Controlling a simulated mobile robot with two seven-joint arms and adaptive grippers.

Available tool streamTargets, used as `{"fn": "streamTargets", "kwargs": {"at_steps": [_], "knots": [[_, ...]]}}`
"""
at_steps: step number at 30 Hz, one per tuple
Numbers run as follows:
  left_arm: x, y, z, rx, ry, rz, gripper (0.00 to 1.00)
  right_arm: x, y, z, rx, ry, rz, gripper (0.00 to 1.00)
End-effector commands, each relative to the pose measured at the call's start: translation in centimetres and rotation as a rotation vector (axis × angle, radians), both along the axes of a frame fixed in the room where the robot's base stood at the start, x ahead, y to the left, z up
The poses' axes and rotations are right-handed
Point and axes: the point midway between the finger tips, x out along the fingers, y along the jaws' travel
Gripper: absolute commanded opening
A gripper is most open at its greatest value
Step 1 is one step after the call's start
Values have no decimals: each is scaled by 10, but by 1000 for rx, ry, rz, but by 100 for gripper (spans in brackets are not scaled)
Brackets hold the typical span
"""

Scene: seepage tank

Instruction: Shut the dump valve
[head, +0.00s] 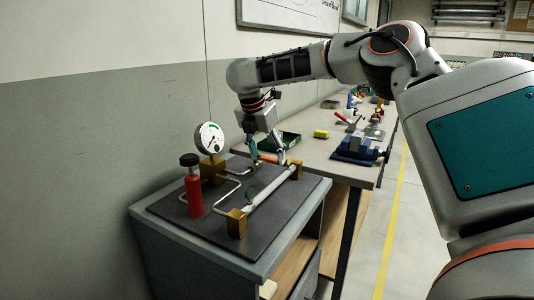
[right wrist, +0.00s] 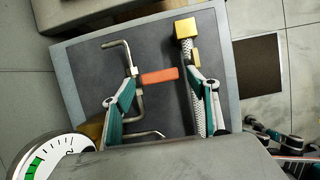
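The dump valve's orange lever (right wrist: 160,76) shows in the right wrist view, lying crosswise on the bent metal pipe (right wrist: 131,62). In the head view the lever (head: 267,159) shows as a small orange strip below my right gripper. My right gripper (head: 269,163) points down over the far part of the bench's dark plate. In the right wrist view its two fingers (right wrist: 164,85) are apart, with the lever in the gap between them. I cannot tell whether a finger touches the lever. My left gripper is not in view.
A white-faced gauge (head: 209,138) stands on a brass block, with a red cylinder (head: 194,194) in front of it. A pale tube (head: 265,194) runs between brass blocks on the dark plate (head: 277,215). Behind is a workbench with a green tray (head: 289,139) and a blue vise (head: 357,147).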

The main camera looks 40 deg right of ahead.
Motion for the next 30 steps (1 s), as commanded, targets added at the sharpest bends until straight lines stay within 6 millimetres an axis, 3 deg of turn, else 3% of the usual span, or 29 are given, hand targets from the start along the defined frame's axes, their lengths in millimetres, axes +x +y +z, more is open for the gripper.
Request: {"fn": "streamTargets", "kwargs": {"at_steps": [11, 24, 30], "knots": [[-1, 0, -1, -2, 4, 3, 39, 0, 1, 9, -3, -5, 2, 59], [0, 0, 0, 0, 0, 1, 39, -8, 31, 82, -1, -4, 2, 59], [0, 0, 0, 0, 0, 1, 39, -11, 41, 105, -2, -1, 1, 59]]}}
